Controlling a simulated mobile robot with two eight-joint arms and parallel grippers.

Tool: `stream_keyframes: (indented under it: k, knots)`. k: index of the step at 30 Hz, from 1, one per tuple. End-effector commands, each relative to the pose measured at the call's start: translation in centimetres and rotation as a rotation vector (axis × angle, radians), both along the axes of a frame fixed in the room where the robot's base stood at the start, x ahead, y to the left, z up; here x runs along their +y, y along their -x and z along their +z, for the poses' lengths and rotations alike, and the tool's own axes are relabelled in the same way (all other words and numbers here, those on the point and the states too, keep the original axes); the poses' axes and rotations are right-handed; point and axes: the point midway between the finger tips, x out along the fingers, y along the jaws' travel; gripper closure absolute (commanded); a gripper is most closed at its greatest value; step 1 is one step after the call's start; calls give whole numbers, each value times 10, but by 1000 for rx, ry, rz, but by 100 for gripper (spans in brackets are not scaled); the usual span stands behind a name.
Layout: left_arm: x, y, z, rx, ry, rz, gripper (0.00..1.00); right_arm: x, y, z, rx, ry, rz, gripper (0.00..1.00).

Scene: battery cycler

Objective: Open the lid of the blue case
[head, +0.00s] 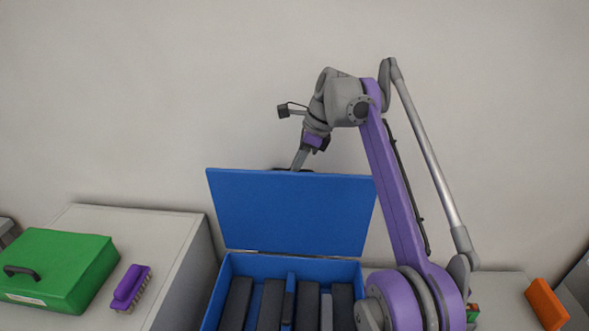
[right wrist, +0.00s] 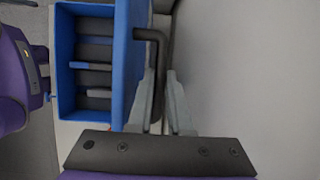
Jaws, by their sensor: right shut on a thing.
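The blue case (head: 228,290) sits low in the middle of the head view, with several dark slabs standing in its compartments. Its blue lid (head: 292,212) is raised and stands roughly upright at the back edge. My right gripper (head: 298,161) reaches down to the lid's top edge from above; its fingertips are partly hidden there. In the right wrist view, its two fingers (right wrist: 163,82) are closed around the lid's black handle (right wrist: 147,35), and the open case (right wrist: 62,65) shows at the left. My left gripper is not in view.
A green case (head: 70,260) with a dark handle and a purple brush (head: 131,287) lie on the light counter (head: 165,240) at left. An orange block (head: 546,304) is at the far right. A plain wall (head: 150,110) stands close behind the lid.

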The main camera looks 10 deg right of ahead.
Motion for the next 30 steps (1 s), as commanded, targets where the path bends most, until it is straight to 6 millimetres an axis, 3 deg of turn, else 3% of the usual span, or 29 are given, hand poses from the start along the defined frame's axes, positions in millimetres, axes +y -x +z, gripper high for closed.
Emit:
stream_keyframes:
  k: [2, 3, 8, 23, 30]
  knots:
    - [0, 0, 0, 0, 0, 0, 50, 0, 0, 0, -1, -1, 0, 100]
    - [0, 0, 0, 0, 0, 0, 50, 0, 0, 0, -1, -1, 0, 81]
    - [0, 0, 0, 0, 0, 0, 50, 0, 0, 0, 0, -1, 0, 53]
    - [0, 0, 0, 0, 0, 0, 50, -4, 1, 11, 0, -1, 0, 53]
    - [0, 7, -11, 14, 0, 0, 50, -57, 23, 9, 4, 1, -5, 53]
